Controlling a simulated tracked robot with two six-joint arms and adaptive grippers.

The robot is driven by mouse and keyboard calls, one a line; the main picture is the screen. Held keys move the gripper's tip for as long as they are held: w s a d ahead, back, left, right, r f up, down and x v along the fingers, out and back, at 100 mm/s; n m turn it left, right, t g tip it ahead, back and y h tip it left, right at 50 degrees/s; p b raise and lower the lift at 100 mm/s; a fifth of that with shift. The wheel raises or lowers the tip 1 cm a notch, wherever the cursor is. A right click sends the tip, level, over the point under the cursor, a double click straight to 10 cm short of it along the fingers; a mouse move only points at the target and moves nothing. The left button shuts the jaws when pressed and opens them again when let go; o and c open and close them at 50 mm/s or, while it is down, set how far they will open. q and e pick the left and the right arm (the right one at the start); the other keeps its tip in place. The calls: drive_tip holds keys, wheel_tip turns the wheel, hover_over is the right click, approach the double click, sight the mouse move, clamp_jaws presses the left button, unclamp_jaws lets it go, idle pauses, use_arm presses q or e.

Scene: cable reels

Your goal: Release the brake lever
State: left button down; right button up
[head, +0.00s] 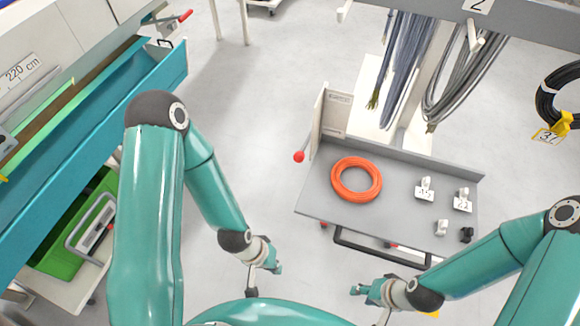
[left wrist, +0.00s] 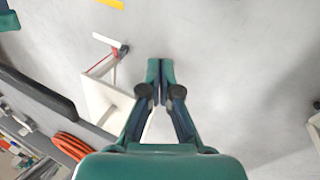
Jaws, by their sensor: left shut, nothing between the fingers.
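I cannot tell for sure which part is the brake lever. A red ball knob (head: 299,157) sticks out at the left side of the grey cart (head: 400,210). Small red parts (head: 323,225) show low under the cart's front edge. In the left wrist view a red piece (left wrist: 116,55) with a dark end sits at the corner of a white panel (left wrist: 103,97). My left gripper (head: 277,268) is shut and empty in front of the cart; its closed fingers (left wrist: 160,72) are right of the red piece, apart from it. My right gripper (head: 358,290) is near the cart's front; its opening is too small to judge.
An orange cable coil (head: 356,180) and several small white and dark items lie on the cart. A black handle bar (head: 380,250) runs along its front. A teal bench (head: 90,140) with a red-ended lever (head: 184,15) stands left. Floor (head: 255,110) between is clear.

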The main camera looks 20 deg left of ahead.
use_arm(q)
drive_tip(key=w+a+r+n+t+y+b, duration=0.2)
drive_tip(key=w+n+t+b, duration=0.6)
drive_tip(key=w+n+b, duration=0.95)
drive_tip(key=s+a+r+n+t+y+b, duration=0.1)
drive_tip(key=r+n+t+b, duration=0.5)
drive_tip(key=n+b, duration=0.8)
drive_tip(key=s+a+r+b, duration=0.1)
drive_tip(key=s+b, duration=0.1)
drive_tip(key=b, duration=0.3)
drive_tip(key=shift+s, duration=0.4)
drive_tip(key=shift+w, duration=0.15)
